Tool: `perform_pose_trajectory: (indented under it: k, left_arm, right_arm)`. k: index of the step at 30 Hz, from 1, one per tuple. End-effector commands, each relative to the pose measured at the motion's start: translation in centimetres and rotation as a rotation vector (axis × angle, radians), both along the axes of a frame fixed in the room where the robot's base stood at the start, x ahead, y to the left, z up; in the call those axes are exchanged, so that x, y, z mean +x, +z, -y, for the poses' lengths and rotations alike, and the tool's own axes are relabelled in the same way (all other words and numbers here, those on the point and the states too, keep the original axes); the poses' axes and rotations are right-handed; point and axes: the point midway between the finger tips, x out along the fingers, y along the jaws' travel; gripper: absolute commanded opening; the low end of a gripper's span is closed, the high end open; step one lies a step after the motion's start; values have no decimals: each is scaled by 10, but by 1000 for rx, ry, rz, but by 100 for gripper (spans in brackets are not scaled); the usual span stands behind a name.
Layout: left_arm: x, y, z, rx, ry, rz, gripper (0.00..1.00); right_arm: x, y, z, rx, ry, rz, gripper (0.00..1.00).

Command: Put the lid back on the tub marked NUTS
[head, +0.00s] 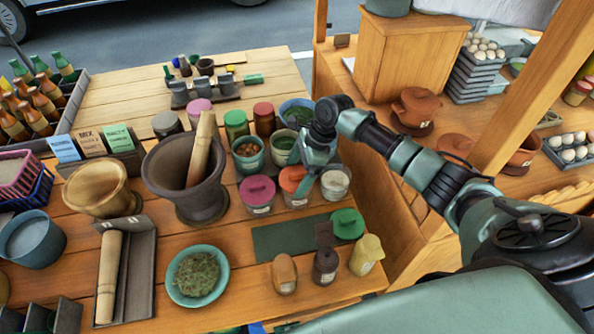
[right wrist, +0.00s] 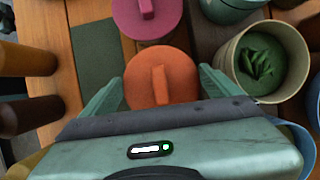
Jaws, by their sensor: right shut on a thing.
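My right gripper (head: 306,183) reaches down among the small tubs. In the right wrist view its fingers (right wrist: 160,95) are on either side of a round orange lid (right wrist: 163,75) with a raised bar handle, and are shut on it. In the head view the orange lid (head: 291,177) is at the top of a white-labelled tub (head: 296,200); whether it is fully seated I cannot tell. Left of it stands a tub with a pink lid (head: 257,188). Right of it is an open tub (head: 335,184) with pale contents. A green lid (head: 347,222) lies on the table. Labels are too small to read.
A dark green mat (head: 285,238) lies in front of the tubs. A large mortar with pestle (head: 188,180) stands left.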

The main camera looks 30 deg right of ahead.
Motion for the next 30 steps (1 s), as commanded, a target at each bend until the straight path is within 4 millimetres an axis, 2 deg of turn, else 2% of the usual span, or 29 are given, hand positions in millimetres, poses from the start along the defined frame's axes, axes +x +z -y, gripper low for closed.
perform_pose_trajectory:
  k: [16,30]
  left_arm:
    - [0,1,-1,1,0,0,36]
    - [1,10,-1,1,0,1,36]
  right_arm:
    - [0,0,0,1,1,1,53]
    - [0,1,0,1,1,1,53]
